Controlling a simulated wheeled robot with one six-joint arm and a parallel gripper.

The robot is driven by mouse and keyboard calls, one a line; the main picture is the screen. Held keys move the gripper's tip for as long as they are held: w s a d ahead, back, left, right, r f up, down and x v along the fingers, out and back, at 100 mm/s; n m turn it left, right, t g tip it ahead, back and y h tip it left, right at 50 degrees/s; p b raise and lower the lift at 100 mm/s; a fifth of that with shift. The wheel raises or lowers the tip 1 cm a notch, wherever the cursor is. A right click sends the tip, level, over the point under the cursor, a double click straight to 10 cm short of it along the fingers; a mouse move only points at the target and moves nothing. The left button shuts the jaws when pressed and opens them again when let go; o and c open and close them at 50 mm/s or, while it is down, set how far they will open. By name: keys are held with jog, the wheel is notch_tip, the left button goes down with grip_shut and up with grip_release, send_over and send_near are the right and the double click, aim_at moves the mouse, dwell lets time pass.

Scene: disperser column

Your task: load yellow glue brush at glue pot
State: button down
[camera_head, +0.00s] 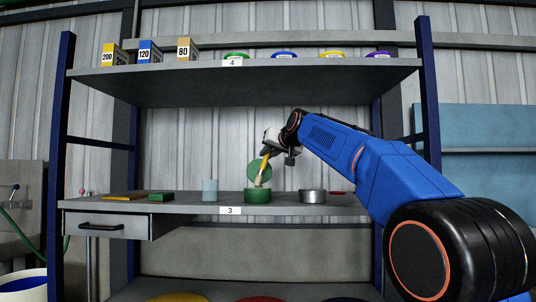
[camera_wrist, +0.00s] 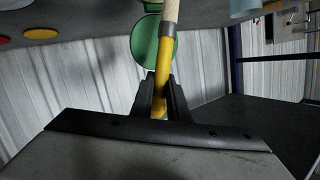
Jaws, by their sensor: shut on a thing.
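My gripper (camera_head: 268,150) is above the middle shelf, shut on the yellow glue brush (camera_head: 264,166). In the wrist view the dark fingers (camera_wrist: 160,95) close around the brush's yellow handle (camera_wrist: 165,70), with a metal ferrule and pale bristles beyond. In the head view the brush points down, slightly tilted, with its pale tip (camera_head: 258,182) at the mouth of the green glue pot (camera_head: 257,195). Whether the tip touches glue cannot be told. A round green disc (camera_head: 259,171), seemingly the pot's lid, stands upright behind the brush; it also shows in the wrist view (camera_wrist: 143,45).
On the middle shelf (camera_head: 180,208) stand a pale translucent cylinder (camera_head: 210,190) and a green block (camera_head: 161,197) left of the pot, and a metal tin (camera_head: 312,196) right of it. The upper shelf (camera_head: 240,80) overhangs, carrying boxes and colored lids. A drawer (camera_head: 106,226) hangs at left.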

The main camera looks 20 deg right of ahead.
jog(key=shift+f, duration=0.4)
dwell(0.8)
jog(key=shift+r, duration=3.5)
